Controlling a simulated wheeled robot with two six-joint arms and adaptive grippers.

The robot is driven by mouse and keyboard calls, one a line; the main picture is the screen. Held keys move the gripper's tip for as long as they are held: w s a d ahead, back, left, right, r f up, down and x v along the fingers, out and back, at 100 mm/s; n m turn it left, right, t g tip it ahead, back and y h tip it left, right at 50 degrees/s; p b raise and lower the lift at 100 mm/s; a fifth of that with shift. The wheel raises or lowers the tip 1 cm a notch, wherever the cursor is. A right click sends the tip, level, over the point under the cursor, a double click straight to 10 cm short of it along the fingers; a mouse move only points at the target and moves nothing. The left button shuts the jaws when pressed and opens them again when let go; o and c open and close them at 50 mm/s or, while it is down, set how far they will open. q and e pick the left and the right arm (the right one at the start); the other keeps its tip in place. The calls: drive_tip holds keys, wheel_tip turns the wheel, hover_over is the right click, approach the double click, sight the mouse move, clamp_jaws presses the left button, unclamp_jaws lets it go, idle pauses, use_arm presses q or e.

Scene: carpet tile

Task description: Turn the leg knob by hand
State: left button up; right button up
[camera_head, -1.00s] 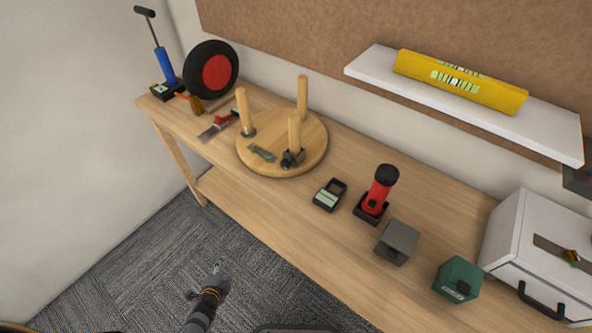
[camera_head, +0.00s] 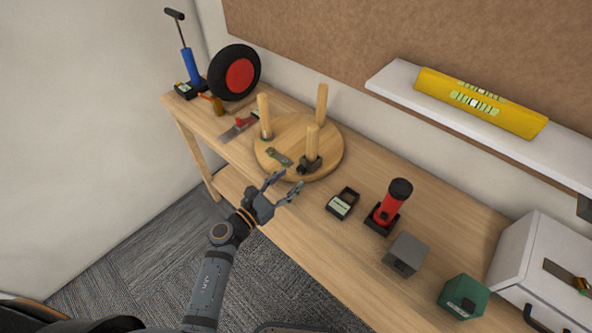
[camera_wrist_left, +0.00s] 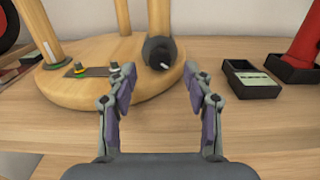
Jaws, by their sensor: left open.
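An upturned round wooden stool top (camera_head: 282,133) lies on the workbench with three wooden legs standing up. The nearest leg (camera_head: 313,142) has a black knob (camera_head: 309,165) at its base. In the left wrist view the knob (camera_wrist_left: 160,55) faces me with a pale mark on it, ahead and between my fingertips. A flat metal plate (camera_head: 279,157) with small fittings lies on the stool top; it also shows in the left wrist view (camera_wrist_left: 85,71). My left gripper (camera_head: 283,187) is open and empty at the bench's front edge, short of the knob and apart from it. My right gripper is not in view.
A small black meter (camera_head: 342,204), a red cylinder tool (camera_head: 389,207), a grey block (camera_head: 405,254) and a green box (camera_head: 464,297) stand to the right. A scraper (camera_head: 236,130) and a wheel (camera_head: 234,73) are at left.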

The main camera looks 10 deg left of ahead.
sight(299, 171)
use_arm(q)
drive_tip(key=x, duration=0.3)
drive_tip(key=shift+a, duration=0.1)
drive_tip(key=shift+w+d, duration=0.3)
drive_tip(key=shift+w, duration=0.05)
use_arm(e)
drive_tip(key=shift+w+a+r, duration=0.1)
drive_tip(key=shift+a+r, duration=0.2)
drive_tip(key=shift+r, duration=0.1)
use_arm(q)
drive_tip(key=shift+c, duration=0.4)
clamp_jaws()
drive_tip(key=shift+r+n+p, duration=0.15)
drive_tip(key=shift+n+p, duration=0.25)
drive_tip(key=shift+p, duration=0.25)
drive_tip(key=shift+n+p, duration=0.35)
drive_tip(key=shift+n, duration=0.65)
drive_tip(key=shift+f, duration=0.2)
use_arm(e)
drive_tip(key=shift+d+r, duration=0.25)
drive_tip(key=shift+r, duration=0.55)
